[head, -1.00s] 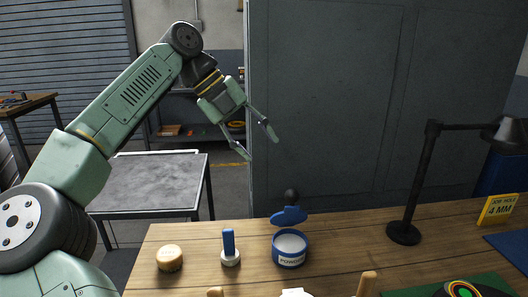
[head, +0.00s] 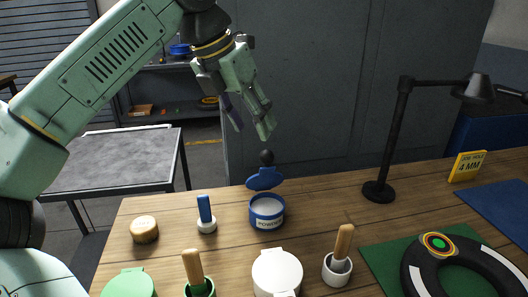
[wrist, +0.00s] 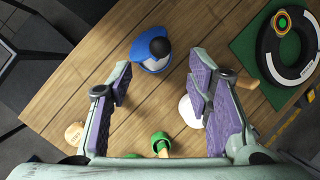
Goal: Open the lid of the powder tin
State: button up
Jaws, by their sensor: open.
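The powder tin (head: 267,214) is a round blue tin labelled POWDER at the back middle of the wooden bench. Its blue lid (head: 265,179) stands tilted up at the tin's back edge, with a black ball knob (head: 267,157) on it. White powder shows inside the open tin. In the wrist view the lid (wrist: 148,58) and knob (wrist: 160,47) are seen from above, beyond and between the fingers. My gripper (head: 250,132) is open and empty, pointing down, above and slightly left of the knob, apart from it. It also shows in the wrist view (wrist: 160,65).
A blue-handled tool (head: 205,212) and a tan round pot (head: 144,230) stand left of the tin. In front are a green tin (head: 130,284), a white tin (head: 277,271) and two wooden-handled pots. A black lamp (head: 391,140) stands right; a tyre (head: 425,275) lies on a green mat.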

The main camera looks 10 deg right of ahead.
aim_at(265, 151)
jog(key=p+x, duration=0.1)
jog(key=x, duration=0.7)
jog(key=shift+d+f, duration=0.1)
jog(key=shift+f, duration=0.15)
jog(key=shift+c, duration=0.5)
grip_shut()
